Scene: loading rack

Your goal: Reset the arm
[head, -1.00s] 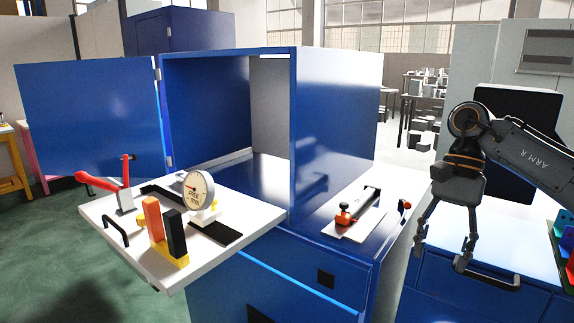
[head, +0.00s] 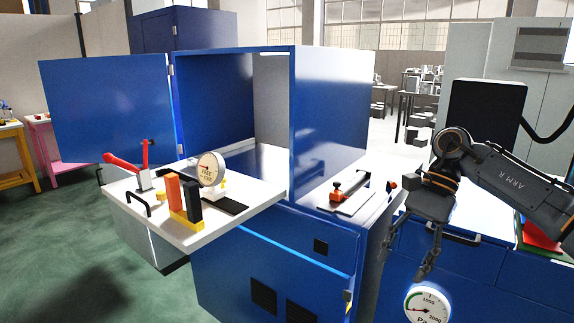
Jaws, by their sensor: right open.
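My right gripper (head: 407,256) hangs at the right of the head view with its fingers pointing down. It is open, and nothing shows between its fingers. It is in front of the blue drawer unit at the right, beside the open blue cabinet (head: 333,110). My left gripper is not in view.
A white shelf (head: 245,213) juts from the cabinet. It carries a red-handled clamp (head: 123,163), a dial gauge (head: 211,169) and orange and black blocks (head: 182,200). An orange-ended tool (head: 346,190) lies right of the cabinet. A pressure gauge (head: 428,306) shows below my gripper.

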